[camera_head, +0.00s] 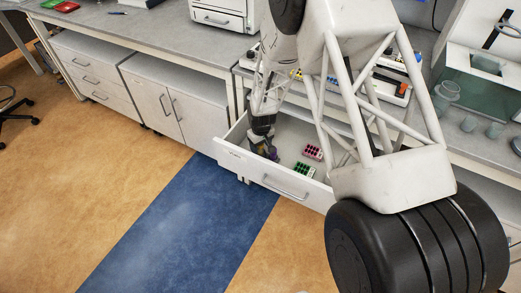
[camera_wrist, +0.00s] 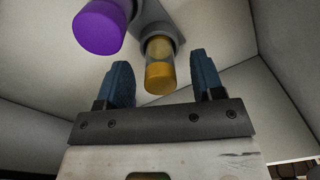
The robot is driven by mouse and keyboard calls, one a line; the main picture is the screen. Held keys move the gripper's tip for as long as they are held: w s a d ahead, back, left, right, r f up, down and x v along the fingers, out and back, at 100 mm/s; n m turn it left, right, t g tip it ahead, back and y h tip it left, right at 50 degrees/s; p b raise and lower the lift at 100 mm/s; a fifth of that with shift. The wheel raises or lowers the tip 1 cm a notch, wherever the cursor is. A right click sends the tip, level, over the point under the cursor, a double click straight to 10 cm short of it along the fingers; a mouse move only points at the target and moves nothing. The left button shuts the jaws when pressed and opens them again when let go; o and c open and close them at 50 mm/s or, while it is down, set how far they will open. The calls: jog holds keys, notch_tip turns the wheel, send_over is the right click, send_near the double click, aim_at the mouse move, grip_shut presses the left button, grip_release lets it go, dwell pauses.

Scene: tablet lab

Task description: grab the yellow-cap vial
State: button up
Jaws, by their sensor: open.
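The yellow-cap vial (camera_wrist: 160,72) shows in the wrist view, set in a grey holder (camera_wrist: 154,22) inside the drawer. Its clear body is partly visible behind the yellow cap. My gripper (camera_wrist: 162,84) is open, with one blue finger on each side of the vial's cap in the picture. I cannot tell whether the fingers touch it; gaps show on both sides. A purple-cap vial (camera_wrist: 99,27) stands in the same holder to the left. In the head view, my gripper (camera_head: 266,152) reaches down into the open drawer, and the yellow cap is too small to make out.
The open drawer (camera_head: 230,156) has walls close around my gripper. A pink rack (camera_head: 313,152) and a green rack (camera_head: 304,170) lie in it to the right. The bench top (camera_head: 160,37) is above, with equipment at the right. The floor before the drawer is clear.

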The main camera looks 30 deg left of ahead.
jog(key=c, duration=1)
jog(key=shift+r, duration=0.2)
jog(key=shift+r, duration=4.85)
